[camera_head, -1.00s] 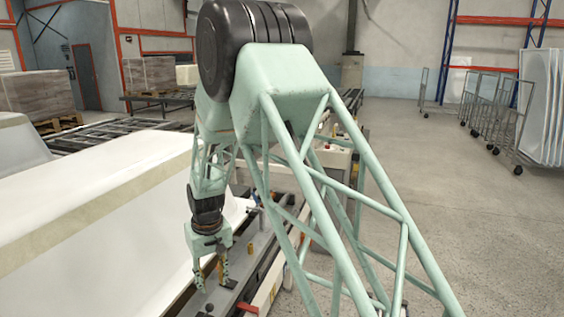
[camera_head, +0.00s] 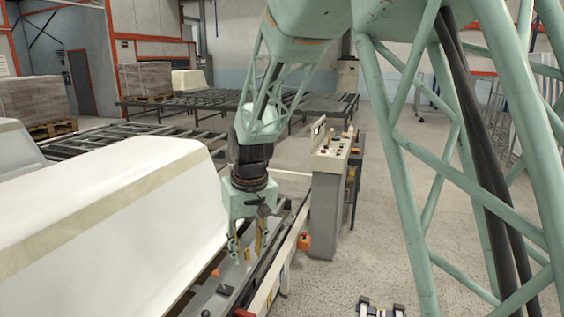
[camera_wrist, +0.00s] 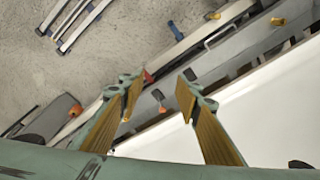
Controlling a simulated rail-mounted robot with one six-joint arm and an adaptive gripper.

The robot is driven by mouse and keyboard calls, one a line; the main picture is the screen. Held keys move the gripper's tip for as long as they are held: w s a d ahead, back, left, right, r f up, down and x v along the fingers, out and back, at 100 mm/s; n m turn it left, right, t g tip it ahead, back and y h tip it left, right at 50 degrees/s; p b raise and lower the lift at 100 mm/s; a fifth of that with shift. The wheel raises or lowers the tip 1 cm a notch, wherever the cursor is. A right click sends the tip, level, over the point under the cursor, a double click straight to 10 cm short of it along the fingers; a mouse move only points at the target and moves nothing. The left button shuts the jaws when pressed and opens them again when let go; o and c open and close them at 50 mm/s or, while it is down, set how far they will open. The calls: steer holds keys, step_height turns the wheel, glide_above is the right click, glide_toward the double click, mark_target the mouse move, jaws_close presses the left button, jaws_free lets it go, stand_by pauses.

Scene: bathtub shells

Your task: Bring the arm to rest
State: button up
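My gripper (camera_head: 247,255) points downward in the head view, beside the right side of a large white bathtub shell (camera_head: 130,225) and over the grey machine bed (camera_head: 212,297). In the wrist view, the two yellow-padded fingers of my gripper (camera_wrist: 159,84) stand apart with nothing between them. The gripper is open and empty. The rest of my arm reaches in from the upper right of the head view. The white shell also shows in the wrist view (camera_wrist: 270,120), to the right of the fingers and below them.
A control console (camera_head: 330,185) with buttons stands just right of my gripper. Behind are dark roller conveyors (camera_head: 190,110) and a stack of wrapped boxes (camera_head: 35,95) on a pallet. A metal frame (camera_head: 378,309) lies on the floor at the bottom. Open concrete floor (camera_head: 385,235) lies to the right.

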steer(key=s+d+r+m, duration=0.2)
steer(key=s+d+r, duration=1.45)
steer(key=d, duration=0.25)
steer(key=s+d+r+m, duration=0.1)
steer(key=s+d, duration=0.3)
steer(key=s, duration=0.4)
steer(key=s+d+r+m+t, duration=0.1)
steer(key=s+d, duration=0.2)
steer(key=s, duration=0.5)
steer(key=s+d+r+m+t+h, duration=0.1)
steer(key=s+d, duration=0.3)
steer(key=s, duration=0.4)
steer(key=shift+s+d, duration=0.35)
steer(key=shift+s, duration=0.05)
